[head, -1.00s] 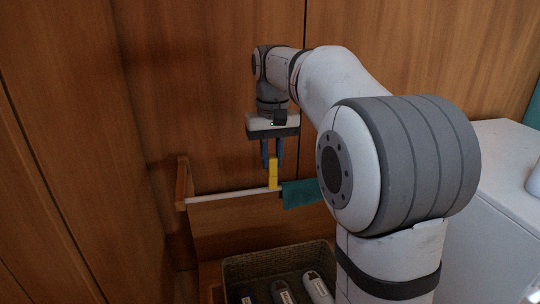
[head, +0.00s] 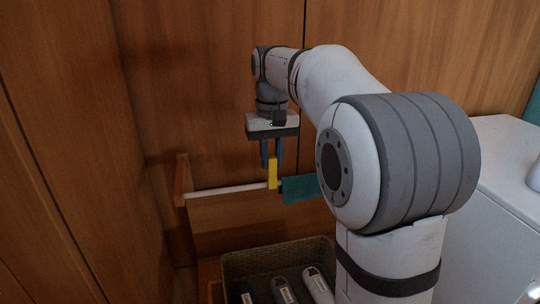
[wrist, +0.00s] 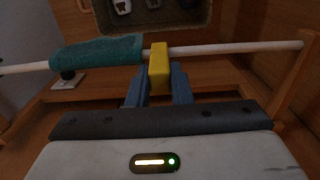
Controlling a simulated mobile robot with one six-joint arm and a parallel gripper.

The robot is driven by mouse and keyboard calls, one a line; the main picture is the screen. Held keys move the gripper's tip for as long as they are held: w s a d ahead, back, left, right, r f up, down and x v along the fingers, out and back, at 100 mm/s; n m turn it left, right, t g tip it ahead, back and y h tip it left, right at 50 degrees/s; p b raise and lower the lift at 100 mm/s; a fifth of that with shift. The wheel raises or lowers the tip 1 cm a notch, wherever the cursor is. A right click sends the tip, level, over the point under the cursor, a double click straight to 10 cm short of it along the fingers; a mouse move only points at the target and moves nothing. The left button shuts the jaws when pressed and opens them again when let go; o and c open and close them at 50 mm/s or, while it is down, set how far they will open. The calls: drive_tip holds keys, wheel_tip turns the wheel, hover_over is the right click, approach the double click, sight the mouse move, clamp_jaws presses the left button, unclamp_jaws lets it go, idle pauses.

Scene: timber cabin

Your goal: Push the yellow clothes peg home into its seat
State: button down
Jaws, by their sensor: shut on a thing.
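The yellow clothes peg (head: 272,173) is upright between the blue fingers of my gripper (head: 271,160), which is shut on it. Its lower end is at the white rail (head: 228,190). In the wrist view the peg (wrist: 159,66) overlaps the rail (wrist: 235,48), right beside a teal cloth (wrist: 97,52) hanging over it. The cloth also shows in the head view (head: 301,188), just right of the peg. In the wrist view my gripper (wrist: 159,80) holds the peg's near part. I cannot tell how far the peg sits over the rail.
A wooden post (head: 183,180) carries the rail's left end. A woven basket (head: 262,259) with several bottle-like items stands below. A wooden wall is close behind, and a white cabinet (head: 495,200) stands at the right. The rail left of the peg is bare.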

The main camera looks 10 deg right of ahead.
drive_tip(key=shift+f+b, duration=0.55)
drive_tip(key=shift+f, duration=0.5)
drive_tip(key=c, duration=1.2)
unclamp_jaws()
drive_tip(key=shift+c, duration=0.2)
wheel_tip(320, 180, up, 8)
drive_tip(key=shift+f, duration=0.1)
drive_tip(key=s+f+t, duration=0.3)
drive_tip(key=s+f, duration=1.7)
drive_tip(key=s, duration=0.3)
